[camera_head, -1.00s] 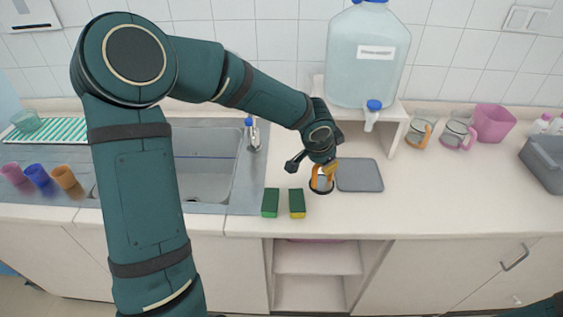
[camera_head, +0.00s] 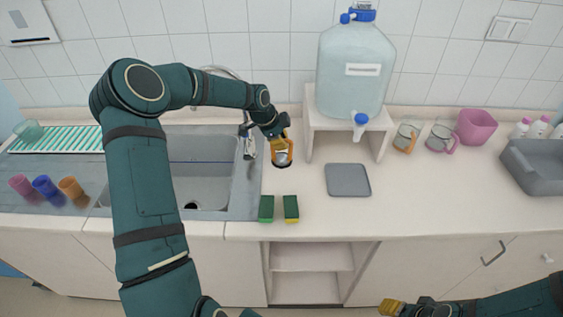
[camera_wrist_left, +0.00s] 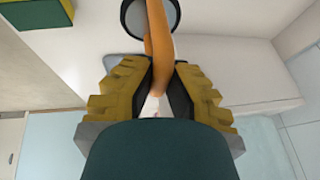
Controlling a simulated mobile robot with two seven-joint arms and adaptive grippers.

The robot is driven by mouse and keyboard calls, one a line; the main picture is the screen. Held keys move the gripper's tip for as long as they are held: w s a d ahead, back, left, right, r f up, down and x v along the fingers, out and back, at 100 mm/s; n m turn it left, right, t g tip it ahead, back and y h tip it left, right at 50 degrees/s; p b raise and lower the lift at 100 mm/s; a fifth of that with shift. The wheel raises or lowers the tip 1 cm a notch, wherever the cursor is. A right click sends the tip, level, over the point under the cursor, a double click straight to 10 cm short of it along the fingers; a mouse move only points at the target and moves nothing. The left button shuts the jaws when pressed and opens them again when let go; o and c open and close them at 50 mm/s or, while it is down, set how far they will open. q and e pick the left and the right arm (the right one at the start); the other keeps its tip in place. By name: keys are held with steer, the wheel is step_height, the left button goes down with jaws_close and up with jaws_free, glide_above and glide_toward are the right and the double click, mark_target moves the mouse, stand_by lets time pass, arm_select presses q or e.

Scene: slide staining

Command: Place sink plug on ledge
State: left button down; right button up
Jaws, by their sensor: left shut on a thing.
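My left gripper (camera_head: 280,141) is shut on an orange-handled round thing with a dark rim, which I take for the sink plug (camera_head: 283,159). It is at the counter just right of the sink and tap; I cannot tell whether it touches the surface. In the left wrist view the plug's orange handle (camera_wrist_left: 160,50) runs between the yellow finger pads, with the dark ring beyond. The sink (camera_head: 205,184) shows its dark drain at the front. A pale counter strip runs behind it along the wall. My right gripper (camera_head: 391,307) is at the bottom edge, its fingers unclear.
Two green and yellow sponges (camera_head: 266,208) stand near the counter's front edge. A grey mat (camera_head: 347,180) lies to their right. A water container (camera_head: 355,68) sits on a white stand (camera_head: 316,133). Several cups (camera_head: 72,189) are left of the sink. The counter's right front is clear.

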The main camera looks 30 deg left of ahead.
mark_target(283, 158)
arm_select(q)
step_height(283, 158, down, 7)
steer(key=shift+w+r, duration=0.1)
stand_by(0.3)
steer(key=c, duration=1.1)
jaws_free()
steer(key=shift+f, duration=0.2)
steer(key=shift+c, duration=0.2)
steer(key=shift+r, duration=0.2)
